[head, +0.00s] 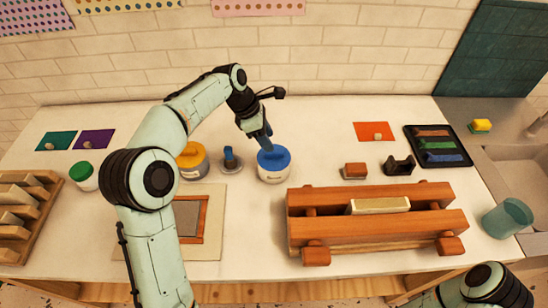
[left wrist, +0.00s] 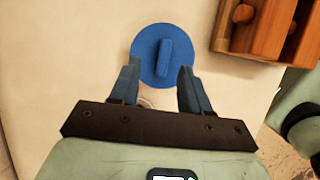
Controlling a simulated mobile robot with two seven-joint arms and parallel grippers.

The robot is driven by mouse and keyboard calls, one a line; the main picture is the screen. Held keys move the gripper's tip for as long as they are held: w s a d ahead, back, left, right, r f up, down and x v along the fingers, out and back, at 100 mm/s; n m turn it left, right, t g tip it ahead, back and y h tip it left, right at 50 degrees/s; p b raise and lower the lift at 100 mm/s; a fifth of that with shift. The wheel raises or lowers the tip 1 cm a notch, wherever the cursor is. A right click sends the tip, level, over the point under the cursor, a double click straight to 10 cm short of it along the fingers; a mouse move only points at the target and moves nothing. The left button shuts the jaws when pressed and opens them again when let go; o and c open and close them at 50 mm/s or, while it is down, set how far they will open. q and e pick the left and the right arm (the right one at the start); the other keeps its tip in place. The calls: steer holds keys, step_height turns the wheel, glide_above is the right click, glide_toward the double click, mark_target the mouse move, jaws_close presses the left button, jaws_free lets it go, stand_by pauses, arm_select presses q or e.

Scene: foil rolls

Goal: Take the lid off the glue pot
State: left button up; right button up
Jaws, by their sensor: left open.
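A white pot (head: 273,176) with a round blue lid (head: 274,155) stands on the table near the middle; I cannot read its label. In the left wrist view the blue lid (left wrist: 146,45) shows from above, with a raised bar handle (left wrist: 164,58) across its middle. My left gripper (head: 266,140) is over this lid, pointing down. In the left wrist view its two blue fingers (left wrist: 158,76) are apart and empty, towards the lid's near edge. I cannot tell whether they touch the lid. My right gripper is out of view.
A yellow-lidded jar (head: 191,160) and a small grey item with a blue top (head: 231,160) stand left of the pot. A green-lidded jar (head: 83,177) is farther left. A wooden press (head: 375,232) lies close at front right. Bare table (head: 315,120) lies behind the pot.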

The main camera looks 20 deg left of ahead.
mark_target(274, 152)
arm_select(q)
steer(key=f, duration=0.2)
steer(key=d+f, duration=0.1)
steer(key=shift+s+d+f+b, duration=0.1)
steer(key=shift+s+f+b, duration=0.05)
steer(key=shift+f+b, duration=0.25)
steer(key=shift+w+d+f, duration=0.2)
steer(key=shift+d+f, duration=0.05)
steer(key=shift+f, duration=0.3)
jaws_close()
steer(key=shift+r, duration=0.15)
